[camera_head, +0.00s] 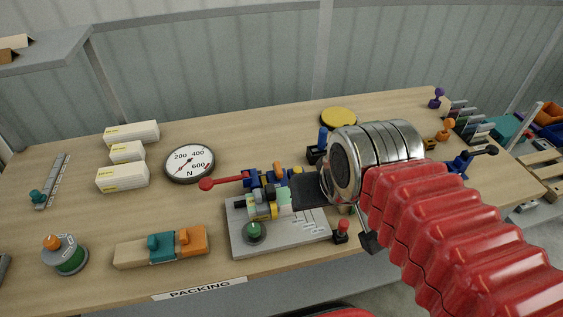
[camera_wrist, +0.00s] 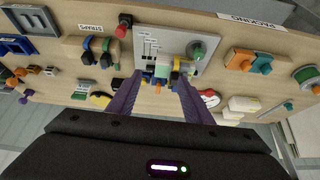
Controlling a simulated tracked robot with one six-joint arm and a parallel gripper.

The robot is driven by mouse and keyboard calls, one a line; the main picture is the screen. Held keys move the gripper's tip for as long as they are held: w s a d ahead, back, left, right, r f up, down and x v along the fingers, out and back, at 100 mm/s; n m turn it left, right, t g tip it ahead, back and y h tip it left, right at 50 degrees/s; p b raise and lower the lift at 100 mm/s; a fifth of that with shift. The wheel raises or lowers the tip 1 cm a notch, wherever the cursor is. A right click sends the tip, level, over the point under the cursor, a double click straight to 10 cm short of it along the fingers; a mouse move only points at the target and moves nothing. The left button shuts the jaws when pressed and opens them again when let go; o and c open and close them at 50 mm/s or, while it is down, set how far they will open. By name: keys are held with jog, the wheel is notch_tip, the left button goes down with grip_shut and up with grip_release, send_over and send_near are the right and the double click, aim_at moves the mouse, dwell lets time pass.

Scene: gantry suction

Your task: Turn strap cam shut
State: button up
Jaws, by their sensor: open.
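A grey plate (camera_head: 312,233) on the bench carries a block of coloured parts (camera_head: 268,203) and a green round knob (camera_head: 254,232). In the wrist view the green knob (camera_wrist: 196,50) is at the plate's edge. Two cam-like levers, green (camera_wrist: 87,49) and blue (camera_wrist: 106,46), stand by a STRAPS label at the left of the wrist view; my arm seems to hide them in the head view. No single part is clearly marked as the strap cam. Contact cannot be told.
A red-knobbed lever (camera_head: 207,184) sticks out left of the plate. A red button (camera_head: 342,229) stands at its right. A dial scale (camera_head: 189,164), white boxes (camera_head: 122,177) and a teal-and-orange clamp (camera_head: 162,247) lie to the left. The back middle of the bench is mostly clear.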

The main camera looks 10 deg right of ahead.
jog(key=shift+o, duration=0.8)
jog(key=shift+w+r+m, duration=0.2)
jog(key=shift+w+m, duration=0.1)
jog(key=shift+w, duration=0.1)
jog(key=shift+o, duration=1)
jog(key=w+r+m+g, duration=0.1)
jog(key=w+m+g, duration=0.1)
jog(key=w+m, duration=0.2)
jog(key=shift+w+r+m+y, duration=0.3)
jog(key=shift+w+r+y, duration=0.1)
jog(key=shift+w, duration=0.75)
jog(key=m+g+y, duration=0.4)
jog(key=m, duration=0.8)
send_over(279, 166)
jog(key=d, duration=0.6)
notch_tip(279, 166, down, 5)
jog(key=shift+a+f, duration=0.1)
jog(key=x, duration=1.3)
jog(key=shift+w+f, duration=0.15)
jog(key=shift+f, duration=0.25)
jog(key=shift+c, duration=0.5)
